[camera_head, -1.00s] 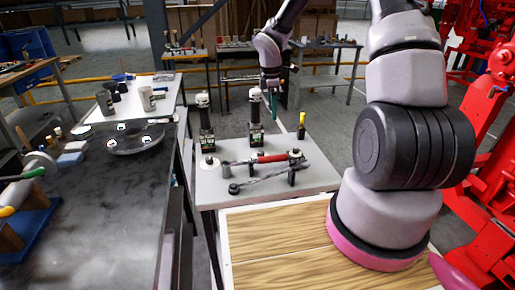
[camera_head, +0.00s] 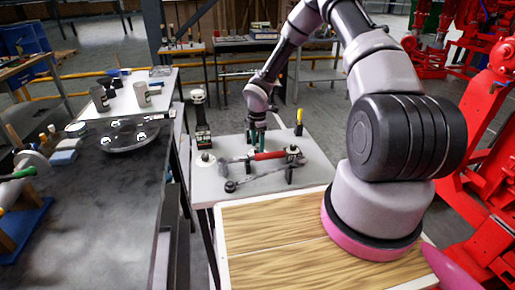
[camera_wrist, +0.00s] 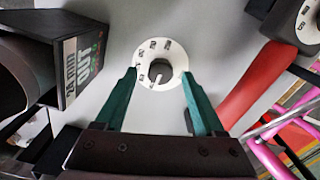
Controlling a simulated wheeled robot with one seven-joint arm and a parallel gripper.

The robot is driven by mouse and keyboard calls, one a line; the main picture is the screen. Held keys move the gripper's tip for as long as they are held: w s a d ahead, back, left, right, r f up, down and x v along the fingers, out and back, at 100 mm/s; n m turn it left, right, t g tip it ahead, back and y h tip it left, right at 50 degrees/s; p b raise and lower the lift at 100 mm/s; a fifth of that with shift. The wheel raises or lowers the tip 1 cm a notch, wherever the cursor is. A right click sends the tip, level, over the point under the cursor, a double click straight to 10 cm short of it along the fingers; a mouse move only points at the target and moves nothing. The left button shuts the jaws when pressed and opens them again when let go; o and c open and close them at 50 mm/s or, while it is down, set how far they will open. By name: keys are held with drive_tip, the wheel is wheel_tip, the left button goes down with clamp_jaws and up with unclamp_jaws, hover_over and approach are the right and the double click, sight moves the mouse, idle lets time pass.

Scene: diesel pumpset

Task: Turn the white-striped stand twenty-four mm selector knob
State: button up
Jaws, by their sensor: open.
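A white-topped dark stand (camera_head: 201,116) stands to the left.
A wrench with a red handle (camera_head: 268,155) lies close to my gripper; its handle also shows in the wrist view (camera_wrist: 258,82). Another white dial (camera_head: 204,160) is at the table's left. A yellow-handled tool (camera_head: 299,122) stands at the right. A dark workbench (camera_head: 105,205) is farther left.

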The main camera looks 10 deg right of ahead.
drive_tip(key=shift+f, duration=0.75)
clamp_jaws()
